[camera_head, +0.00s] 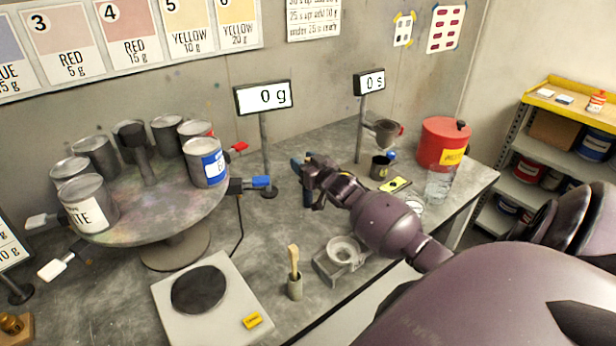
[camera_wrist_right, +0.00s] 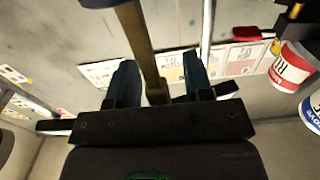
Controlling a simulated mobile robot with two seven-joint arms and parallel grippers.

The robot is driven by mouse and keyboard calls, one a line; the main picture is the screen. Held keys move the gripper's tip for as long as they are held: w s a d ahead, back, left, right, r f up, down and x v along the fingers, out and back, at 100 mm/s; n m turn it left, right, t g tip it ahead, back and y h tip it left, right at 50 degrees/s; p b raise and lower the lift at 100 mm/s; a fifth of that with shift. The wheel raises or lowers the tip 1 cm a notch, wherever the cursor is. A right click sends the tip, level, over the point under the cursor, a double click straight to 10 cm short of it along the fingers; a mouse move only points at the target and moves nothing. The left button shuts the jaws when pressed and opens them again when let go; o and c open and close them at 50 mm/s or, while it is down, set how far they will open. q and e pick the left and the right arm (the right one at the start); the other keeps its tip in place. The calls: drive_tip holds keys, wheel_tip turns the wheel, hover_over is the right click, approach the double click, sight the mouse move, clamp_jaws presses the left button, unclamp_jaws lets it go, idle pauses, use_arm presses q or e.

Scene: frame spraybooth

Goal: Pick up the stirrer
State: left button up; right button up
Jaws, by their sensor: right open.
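What looks like the stirrer (camera_head: 294,258) is a pale wooden stick standing upright in a small grey pot (camera_head: 295,290) near the front of the bench in the head view. My right gripper (camera_head: 306,184) is open, above the bench and farther back than the stick, apart from it in that picture. In the right wrist view, a brown rod (camera_wrist_right: 137,38) shows between its two dark fingers (camera_wrist_right: 157,85); I cannot tell what it is or how far off it is. My left gripper is out of view.
A scale (camera_head: 215,305) and a round stand (camera_head: 150,215) with several paint cans lie left. A small grey device (camera_head: 343,255) stands right of the pot. Display posts (camera_head: 265,150) rise behind. A red canister (camera_head: 443,143) and a glass (camera_head: 438,185) stand right.

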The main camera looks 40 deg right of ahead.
drive_tip(key=shift+c, duration=0.3)
clamp_jaws()
drive_tip(key=shift+r, duration=0.15)
